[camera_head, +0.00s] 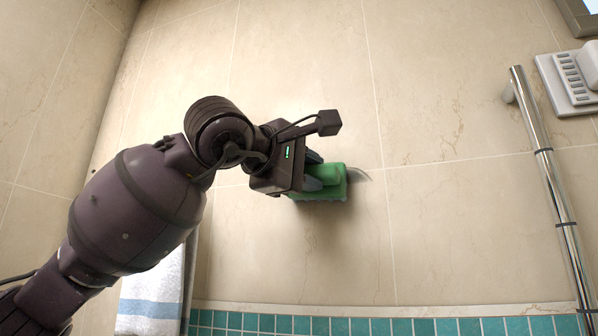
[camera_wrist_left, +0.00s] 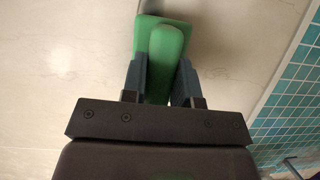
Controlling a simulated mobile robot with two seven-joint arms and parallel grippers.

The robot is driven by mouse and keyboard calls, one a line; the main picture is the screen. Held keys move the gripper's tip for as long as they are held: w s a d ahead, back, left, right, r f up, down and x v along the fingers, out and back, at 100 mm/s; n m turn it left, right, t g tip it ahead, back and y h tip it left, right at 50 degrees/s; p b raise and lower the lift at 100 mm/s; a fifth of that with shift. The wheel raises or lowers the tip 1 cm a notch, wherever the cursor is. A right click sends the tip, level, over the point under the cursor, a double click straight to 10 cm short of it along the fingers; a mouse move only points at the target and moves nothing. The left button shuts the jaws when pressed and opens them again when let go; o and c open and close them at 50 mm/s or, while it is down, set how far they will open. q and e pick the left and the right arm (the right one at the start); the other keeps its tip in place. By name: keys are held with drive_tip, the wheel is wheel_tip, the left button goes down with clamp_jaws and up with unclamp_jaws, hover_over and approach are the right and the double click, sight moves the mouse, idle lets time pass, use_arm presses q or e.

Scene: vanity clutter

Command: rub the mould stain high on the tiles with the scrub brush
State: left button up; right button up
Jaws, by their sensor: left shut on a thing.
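My left gripper (camera_head: 314,172) is shut on the green scrub brush (camera_head: 331,183) and holds it up at the beige wall tiles. In the left wrist view the brush (camera_wrist_left: 160,58) sits between the two fingers (camera_wrist_left: 160,82). The brush's far side is against or very near the tiles; I cannot tell whether it touches. A small greyish mark, which may be part of the mould stain (camera_head: 361,175), shows at the brush's right edge. The rest of the stain is hidden behind the brush, if it is there. My right gripper is not in view.
A chrome rail (camera_head: 552,185) runs up the wall at the right, near a white panel with buttons (camera_head: 575,80). A white and blue towel (camera_head: 157,290) hangs at the lower left. Teal tiles (camera_head: 390,326) run along the bottom. The wall between brush and rail is clear.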

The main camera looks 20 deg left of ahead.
sight(325, 169)
use_arm(q)
drive_tip(key=shift+d, duration=1.15)
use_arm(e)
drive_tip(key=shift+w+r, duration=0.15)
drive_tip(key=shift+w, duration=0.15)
use_arm(q)
drive_tip(key=shift+d, duration=0.15)
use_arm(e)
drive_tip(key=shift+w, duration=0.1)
use_arm(q)
drive_tip(key=shift+d, duration=0.2)
drive_tip(key=shift+s+d, duration=0.1)
drive_tip(key=shift+d, duration=1.15)
drive_tip(key=d, duration=0.4)
drive_tip(key=shift+d, duration=0.15)
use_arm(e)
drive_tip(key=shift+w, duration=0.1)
